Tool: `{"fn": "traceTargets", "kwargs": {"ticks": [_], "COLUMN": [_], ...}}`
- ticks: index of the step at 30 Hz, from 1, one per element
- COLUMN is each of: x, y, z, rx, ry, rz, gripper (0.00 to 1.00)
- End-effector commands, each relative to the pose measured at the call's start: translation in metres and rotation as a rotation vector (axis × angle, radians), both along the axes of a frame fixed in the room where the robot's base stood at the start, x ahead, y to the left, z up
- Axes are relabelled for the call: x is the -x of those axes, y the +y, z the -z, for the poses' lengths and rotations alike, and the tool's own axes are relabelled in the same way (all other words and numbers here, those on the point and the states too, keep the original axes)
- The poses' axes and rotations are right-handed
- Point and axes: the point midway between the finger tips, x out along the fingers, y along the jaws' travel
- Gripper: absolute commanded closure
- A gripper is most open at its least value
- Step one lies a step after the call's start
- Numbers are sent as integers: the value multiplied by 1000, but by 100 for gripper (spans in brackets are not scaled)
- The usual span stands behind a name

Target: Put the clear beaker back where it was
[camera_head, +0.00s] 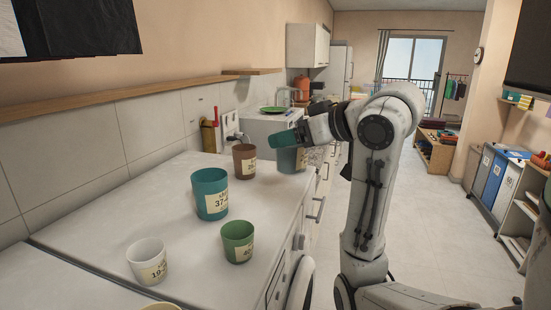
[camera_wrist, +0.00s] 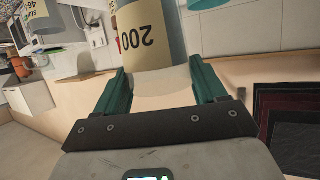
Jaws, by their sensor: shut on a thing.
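My gripper (camera_head: 278,140) reaches left over the right edge of the counter, near its far end. In the wrist view its two teal fingers (camera_wrist: 162,78) are shut on a pale, see-through thing, which looks like the clear beaker (camera_wrist: 165,86). An upside-down label reading "200" shows just above the fingers; I cannot tell whether it belongs to the held beaker. In the head view the held beaker is hard to make out. A grey-blue cup shape (camera_head: 289,160) shows just below the gripper, partly covered by it.
On the white counter (camera_head: 110,235) stand a brown cup (camera_head: 244,161), a large teal cup (camera_head: 210,192), a green cup (camera_head: 238,241) and a white cup (camera_head: 148,261). The brown cup is close left of my gripper. Bare counter lies left of the cups.

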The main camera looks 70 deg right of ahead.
Motion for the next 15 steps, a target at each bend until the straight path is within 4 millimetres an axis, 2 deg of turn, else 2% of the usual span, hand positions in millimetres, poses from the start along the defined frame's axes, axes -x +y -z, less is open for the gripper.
{"fn": "traceTargets", "kwargs": {"ticks": [3,6,10,15], "x": [-5,-18,-33,-49], "y": [-1,-15,-35,-52], "z": [3,20,27,56], "rx": [-8,-7,-9,-7], "ry": [17,17,20,19], "rz": [-1,-1,3,4], "gripper": [59,59,59,59]}}
